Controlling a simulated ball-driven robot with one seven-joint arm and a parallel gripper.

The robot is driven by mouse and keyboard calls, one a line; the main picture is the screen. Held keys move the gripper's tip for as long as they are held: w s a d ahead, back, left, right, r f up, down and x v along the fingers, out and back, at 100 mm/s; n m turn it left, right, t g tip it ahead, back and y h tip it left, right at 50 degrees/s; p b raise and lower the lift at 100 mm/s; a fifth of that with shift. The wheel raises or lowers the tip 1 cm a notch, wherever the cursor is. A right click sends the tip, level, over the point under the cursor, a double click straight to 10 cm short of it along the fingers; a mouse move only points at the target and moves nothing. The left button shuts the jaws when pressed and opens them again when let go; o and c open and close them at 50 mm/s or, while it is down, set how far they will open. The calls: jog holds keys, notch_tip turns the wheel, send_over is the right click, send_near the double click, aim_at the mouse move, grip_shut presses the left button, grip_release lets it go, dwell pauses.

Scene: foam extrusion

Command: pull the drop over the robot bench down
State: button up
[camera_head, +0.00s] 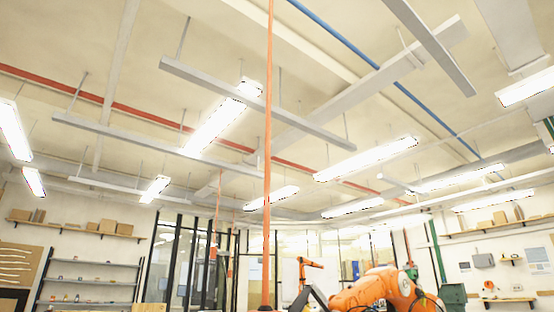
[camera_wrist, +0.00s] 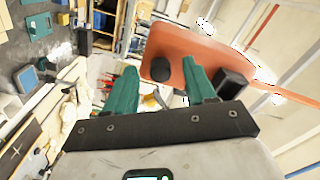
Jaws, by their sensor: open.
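An orange drop (camera_head: 267,150) hangs from the ceiling as a long straight strip in the head view, running down past the bottom edge. In the wrist view a broad orange piece (camera_wrist: 215,62) with dark round and square parts lies across the front of my gripper (camera_wrist: 160,66), and a thin orange strip runs from it to the right. It looks like the drop's lower part. My gripper's green fingers are apart, with the orange piece showing beyond and between their tips. I cannot tell if they touch it.
A large orange robot arm (camera_head: 385,290) stands at the bottom right of the head view. Another thin orange drop (camera_head: 213,252) hangs farther back. Shelves (camera_head: 90,283) line the left wall. Lamps and beams fill the ceiling.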

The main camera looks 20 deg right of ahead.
jog(key=shift+s, duration=0.1)
jog(key=shift+p+v, duration=0.65)
jog(key=shift+v, duration=1.75)
jog(key=s+a+f+n+g+h, duration=0.1)
jog(key=s+f+g, duration=0.3)
jog(key=f, duration=0.7)
jog(key=s+a+f+n+g, duration=0.1)
jog(key=s+f, duration=0.5)
jog(key=f, duration=0.5)
jog(key=s+a+f+n+g+h, duration=0.1)
jog(key=s+f+g, duration=0.25)
jog(key=f, duration=0.75)
jog(key=s+d+f+n+g+h, duration=0.1)
jog(key=s+f, duration=0.4)
jog(key=s, duration=0.6)
jog(key=s+d+f+n+g+h+p, duration=0.1)
jog(key=s+f+n+g, duration=0.2)
jog(key=s+f, duration=0.3)
jog(key=s+d+f+n+g, duration=0.1)
jog(key=s+f+g, duration=0.3)
jog(key=s, duration=1.2)
jog(key=shift+f+n+h, duration=0.4)
jog(key=shift+f, duration=0.4)
